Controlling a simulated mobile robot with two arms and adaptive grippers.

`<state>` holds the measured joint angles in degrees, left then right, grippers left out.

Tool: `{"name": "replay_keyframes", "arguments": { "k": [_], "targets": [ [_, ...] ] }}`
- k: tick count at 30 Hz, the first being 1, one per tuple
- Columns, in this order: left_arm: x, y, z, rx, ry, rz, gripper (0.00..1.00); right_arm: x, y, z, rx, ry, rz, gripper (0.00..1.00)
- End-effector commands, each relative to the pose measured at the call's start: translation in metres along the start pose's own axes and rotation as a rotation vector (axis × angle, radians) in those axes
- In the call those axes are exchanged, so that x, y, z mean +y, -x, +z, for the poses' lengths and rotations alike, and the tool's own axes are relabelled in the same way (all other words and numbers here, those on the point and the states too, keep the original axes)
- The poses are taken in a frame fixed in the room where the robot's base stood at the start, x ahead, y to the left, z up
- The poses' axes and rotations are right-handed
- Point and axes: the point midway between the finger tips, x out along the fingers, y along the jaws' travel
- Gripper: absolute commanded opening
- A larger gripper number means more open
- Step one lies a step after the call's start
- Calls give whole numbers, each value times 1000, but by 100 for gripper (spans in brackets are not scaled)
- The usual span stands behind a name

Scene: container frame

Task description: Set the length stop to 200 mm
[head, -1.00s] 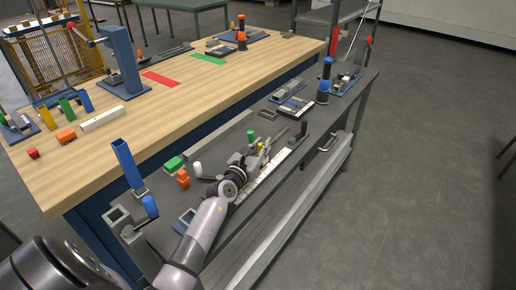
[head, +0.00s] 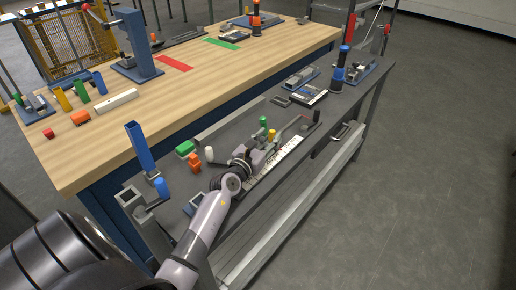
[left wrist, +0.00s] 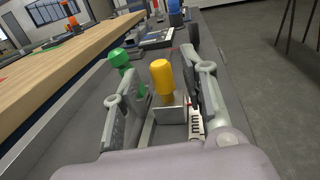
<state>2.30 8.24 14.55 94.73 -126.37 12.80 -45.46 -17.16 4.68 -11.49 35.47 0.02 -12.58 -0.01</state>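The length stop is a rail with a white millimetre scale (head: 281,158) along the front of the grey bench. A carriage block (left wrist: 170,112) with a yellow knob (left wrist: 161,76) sits on it; the yellow knob (head: 271,136) also shows in the head view. A green knob (left wrist: 118,57) stands just left of and beyond it. My left gripper (head: 264,151) is at the carriage. In the left wrist view the fingers of the left gripper (left wrist: 166,92) are apart, one on each side of the block and knob. Contact is not clear. The scale reading is hidden. My right gripper is not in view.
A dark upright block (head: 317,117) stands at the rail's far end. Green (head: 185,148), white (head: 209,154) and orange (head: 194,162) pieces stand left of my arm. A blue post (head: 140,147) rises at the bench's near end. Open floor lies to the right.

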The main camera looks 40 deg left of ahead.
Motion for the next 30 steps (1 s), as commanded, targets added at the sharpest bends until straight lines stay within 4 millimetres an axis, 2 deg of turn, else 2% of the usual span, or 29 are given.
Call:
{"name": "replay_keyframes", "arguments": {
  "k": [1,6,12,18,30],
  "targets": [
    [-1,13,-2,4,1,-1,40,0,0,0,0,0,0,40],
    [0,50,-1,3,1,-1,40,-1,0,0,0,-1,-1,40],
    [0,80,-1,2,-1,-1,40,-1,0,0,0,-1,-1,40],
    [0,90,0,1,1,0,40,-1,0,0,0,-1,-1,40],
    [0,90,0,1,0,0,40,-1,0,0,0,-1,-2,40]
  ]
}}
